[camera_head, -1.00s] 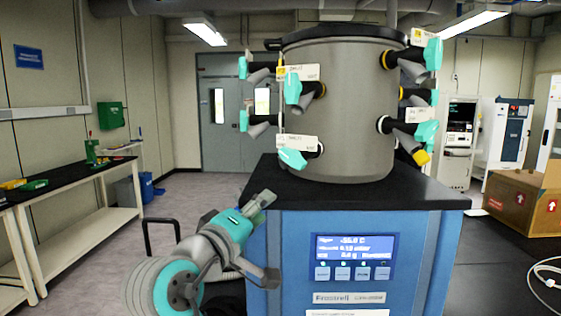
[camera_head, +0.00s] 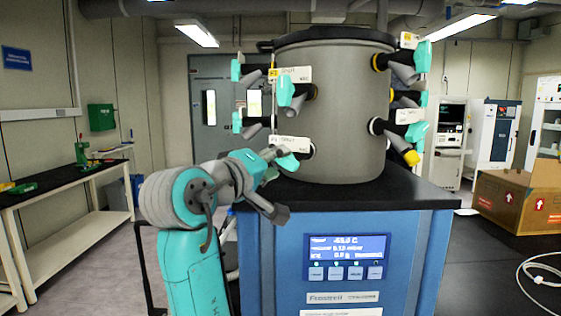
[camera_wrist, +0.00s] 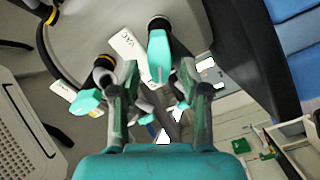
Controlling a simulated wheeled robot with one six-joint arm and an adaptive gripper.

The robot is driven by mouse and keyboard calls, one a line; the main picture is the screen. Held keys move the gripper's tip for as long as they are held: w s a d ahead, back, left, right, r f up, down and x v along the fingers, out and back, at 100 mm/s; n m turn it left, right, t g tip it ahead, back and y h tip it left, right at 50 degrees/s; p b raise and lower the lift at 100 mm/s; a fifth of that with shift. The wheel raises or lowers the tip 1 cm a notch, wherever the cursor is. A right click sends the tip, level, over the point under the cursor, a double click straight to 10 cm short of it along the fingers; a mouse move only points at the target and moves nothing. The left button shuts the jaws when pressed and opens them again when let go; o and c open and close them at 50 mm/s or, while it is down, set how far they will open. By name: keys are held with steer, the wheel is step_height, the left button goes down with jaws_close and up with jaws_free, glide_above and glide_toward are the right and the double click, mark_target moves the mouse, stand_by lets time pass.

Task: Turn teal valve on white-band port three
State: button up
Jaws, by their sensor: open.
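The lower front port on the grey drum carries a teal valve (camera_head: 287,163) and a white tag (camera_head: 288,144) whose small print I cannot read. In the wrist view, a teal valve (camera_wrist: 158,58) on a pale-ringed port lies ahead, between the lines of my fingers, beside a tag marked VAC (camera_wrist: 126,46). My gripper (camera_head: 279,184) is open and empty at the drum's lower left, its upper finger close to or overlapping the lower front valve. I cannot tell whether they touch. The open fingers (camera_wrist: 160,90) also show in the wrist view.
Above is another teal valve (camera_head: 286,92) on a yellow-ringed port. Several valves stick out on the drum's (camera_head: 345,100) sides. The drum stands on a black-topped blue cabinet (camera_head: 400,240). A cardboard box (camera_head: 520,195) stands right; a bench (camera_head: 70,185) stands left.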

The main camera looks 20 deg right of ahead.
mark_target(285, 159)
steer(key=shift+x, duration=1.3)
steer(key=shift+c, duration=0.3)
jaws_close()
steer(key=m, duration=0.5)
steer(key=shift+m, duration=0.3)
steer(key=m, duration=0.6)
